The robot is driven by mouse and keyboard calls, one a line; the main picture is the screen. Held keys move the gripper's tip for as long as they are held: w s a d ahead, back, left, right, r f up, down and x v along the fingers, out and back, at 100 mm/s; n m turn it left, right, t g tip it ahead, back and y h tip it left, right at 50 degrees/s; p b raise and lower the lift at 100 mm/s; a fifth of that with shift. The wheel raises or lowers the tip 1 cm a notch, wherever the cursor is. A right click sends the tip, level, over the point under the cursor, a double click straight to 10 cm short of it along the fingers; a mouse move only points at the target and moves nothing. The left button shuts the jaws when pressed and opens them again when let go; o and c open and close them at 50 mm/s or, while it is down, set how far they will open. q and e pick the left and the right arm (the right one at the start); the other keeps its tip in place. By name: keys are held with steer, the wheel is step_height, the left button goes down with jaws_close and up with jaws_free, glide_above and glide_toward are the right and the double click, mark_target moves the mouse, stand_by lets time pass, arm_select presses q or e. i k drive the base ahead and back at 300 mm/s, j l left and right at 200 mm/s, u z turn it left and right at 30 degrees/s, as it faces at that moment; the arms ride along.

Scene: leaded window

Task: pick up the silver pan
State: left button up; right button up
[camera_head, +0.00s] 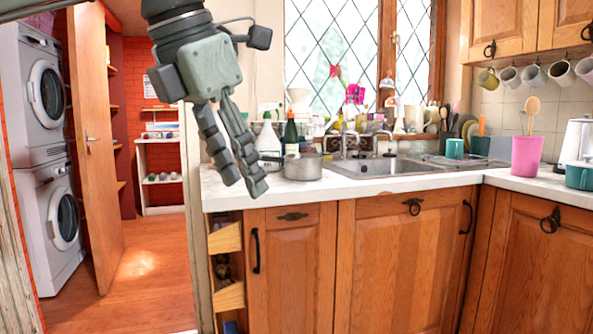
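The silver pan (302,167) stands upright on the white countertop, left of the sink. Its handle points left, toward my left gripper. My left gripper (246,182) hangs down from the top of the view, at the left end of the counter. Its two dark fingers are apart with nothing between them, so it is open and empty. The fingertips show left of the pan and do not appear to touch it; how far they are from it in depth is hard to tell. My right gripper is not in view.
A white bottle (268,142) and a dark green bottle (290,133) stand behind the pan. The sink (385,167) lies to its right. A pink cup (526,156) with wooden spoons stands farther right. The white countertop (345,187) is clear in front of the pan.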

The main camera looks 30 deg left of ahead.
mark_target(298, 166)
steer(key=i+j, duration=1.55)
